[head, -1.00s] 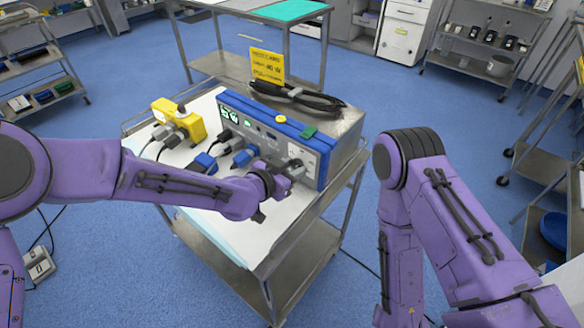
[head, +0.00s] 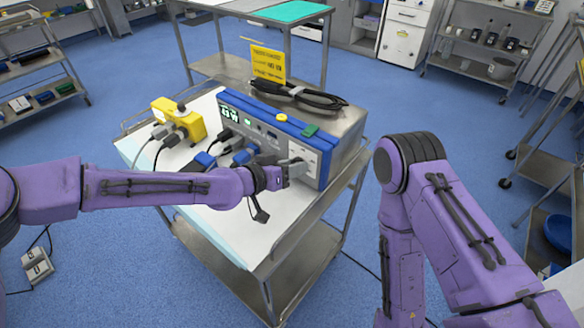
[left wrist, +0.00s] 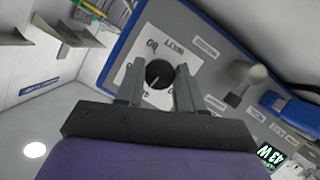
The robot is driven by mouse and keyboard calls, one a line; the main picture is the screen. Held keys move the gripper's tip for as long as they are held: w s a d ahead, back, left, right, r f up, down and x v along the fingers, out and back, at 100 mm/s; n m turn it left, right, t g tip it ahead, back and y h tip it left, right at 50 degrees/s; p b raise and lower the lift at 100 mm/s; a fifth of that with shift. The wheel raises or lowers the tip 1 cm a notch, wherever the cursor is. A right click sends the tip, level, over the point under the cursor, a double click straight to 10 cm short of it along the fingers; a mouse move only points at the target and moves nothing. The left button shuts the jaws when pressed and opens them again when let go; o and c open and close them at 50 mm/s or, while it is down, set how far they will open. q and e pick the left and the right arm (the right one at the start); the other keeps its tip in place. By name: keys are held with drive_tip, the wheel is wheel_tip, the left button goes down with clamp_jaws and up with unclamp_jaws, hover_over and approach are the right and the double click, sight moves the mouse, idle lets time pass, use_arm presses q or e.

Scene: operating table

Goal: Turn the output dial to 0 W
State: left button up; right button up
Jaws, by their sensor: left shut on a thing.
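The output dial (left wrist: 159,73) is a black round knob with a white pointer line on a white plate with printed marks, in the left wrist view. My left gripper (left wrist: 157,80) is shut on the dial, one finger on each side. In the head view my left gripper (head: 290,172) is at the right end of the front of the blue and grey generator (head: 262,128) and hides the dial. My right gripper is out of view.
The generator stands on a steel cart (head: 285,245). Yellow plug block (head: 180,120), blue plugs (head: 205,160) and cables lie left of the front panel. A yellow sign (head: 267,65) and coiled black cable (head: 312,97) are on or behind its top.

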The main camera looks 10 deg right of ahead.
use_arm(q)
drive_tip(key=o, duration=1)
drive_tip(key=shift+o, duration=0.2)
drive_tip(key=b+v, duration=0.1)
drive_tip(key=v, duration=0.9)
drive_tip(key=shift+s+a, duration=0.15)
drive_tip(key=shift+a, duration=0.05)
